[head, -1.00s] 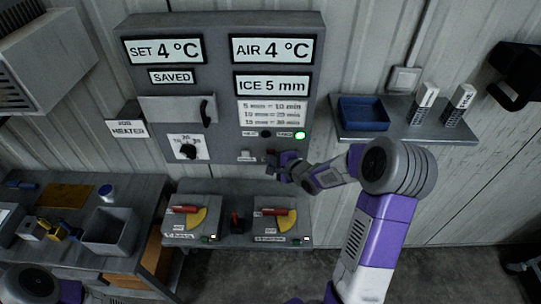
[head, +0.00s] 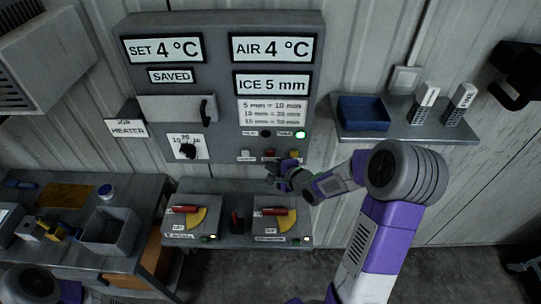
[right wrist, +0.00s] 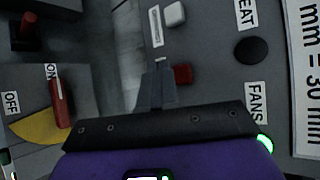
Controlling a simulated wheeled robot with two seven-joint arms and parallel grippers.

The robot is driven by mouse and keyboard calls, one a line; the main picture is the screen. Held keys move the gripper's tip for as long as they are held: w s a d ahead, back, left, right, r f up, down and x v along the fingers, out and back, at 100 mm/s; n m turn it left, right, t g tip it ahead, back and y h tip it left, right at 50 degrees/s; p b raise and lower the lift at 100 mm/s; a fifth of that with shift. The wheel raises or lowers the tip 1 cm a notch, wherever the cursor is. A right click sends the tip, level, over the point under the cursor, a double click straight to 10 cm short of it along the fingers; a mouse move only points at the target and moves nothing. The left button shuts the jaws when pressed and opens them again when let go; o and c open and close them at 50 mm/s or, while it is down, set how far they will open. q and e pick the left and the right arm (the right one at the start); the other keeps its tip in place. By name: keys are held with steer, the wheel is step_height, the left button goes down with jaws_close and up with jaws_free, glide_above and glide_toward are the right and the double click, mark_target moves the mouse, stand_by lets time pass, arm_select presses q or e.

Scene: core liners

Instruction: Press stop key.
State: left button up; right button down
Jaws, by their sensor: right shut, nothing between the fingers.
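A grey control panel (head: 222,100) hangs on the wall. Along its lower edge are a pale key (head: 246,154), a red key (head: 269,154) and a further key (head: 294,153) at the right; their labels are too small to read surely. My right gripper (head: 272,173) is shut and empty, just below the red key and apart from it in the head view. In the right wrist view its closed fingers (right wrist: 156,88) point up the picture, with the red key (right wrist: 183,74) just to their right and the pale key (right wrist: 174,14) beyond. My left gripper is out of view.
Below the panel, a bench carries two switch boxes (head: 190,222) with red handles. A shelf (head: 385,132) with a blue tray (head: 363,112) is at the right. A lit green lamp (head: 300,134) marks FANS; the HEAT lamp (right wrist: 251,50) is dark.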

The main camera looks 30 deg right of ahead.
steer(key=shift+s+a, duration=0.5)
steer(key=shift+s, duration=0.3)
steer(key=shift+s+a, duration=0.45)
steer(key=shift+s, duration=0.3)
